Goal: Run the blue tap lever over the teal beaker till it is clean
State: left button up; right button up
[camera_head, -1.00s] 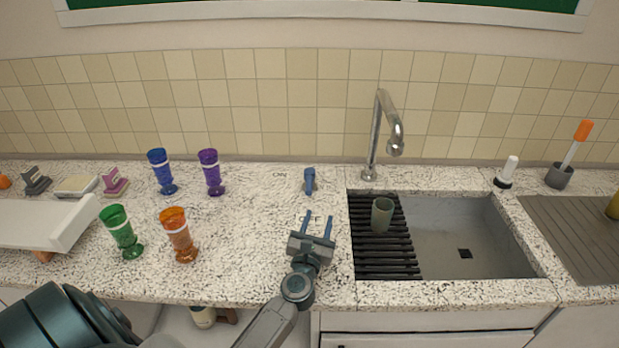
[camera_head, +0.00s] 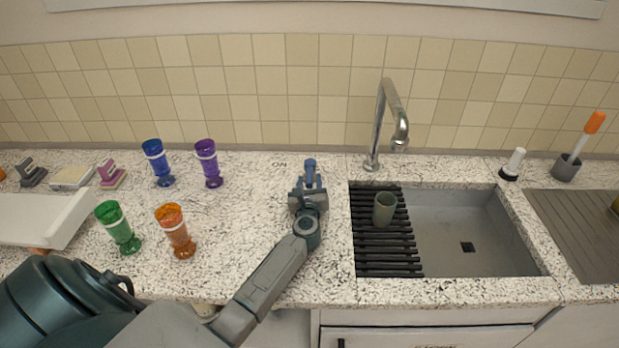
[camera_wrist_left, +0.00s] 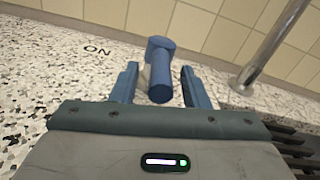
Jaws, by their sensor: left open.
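The blue tap lever (camera_head: 310,166) stands on the counter left of the sink, beside the "ON" marking. In the left wrist view the lever (camera_wrist_left: 161,75) is between the two blue fingers of my left gripper (camera_wrist_left: 160,88), with gaps at both sides. My left gripper (camera_head: 308,184) is open at the lever in the head view. The teal beaker (camera_head: 384,209) stands on the black rack in the sink, forward of the tap spout (camera_head: 399,138). No water shows from the spout. My right gripper is not in view.
The sink (camera_head: 460,225) holds a black slatted rack (camera_head: 385,262). Blue (camera_head: 156,160), purple (camera_head: 208,163), green (camera_head: 118,227) and orange (camera_head: 175,230) goblets stand left of my arm.

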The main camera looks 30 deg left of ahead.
pick_arm(q)
jog(key=shift+w+a+r, duration=0.1)
jog(key=shift+w+a, duration=0.15)
jog(key=shift+w, duration=0.15)
grip_shut()
jog(key=shift+a, duration=0.1)
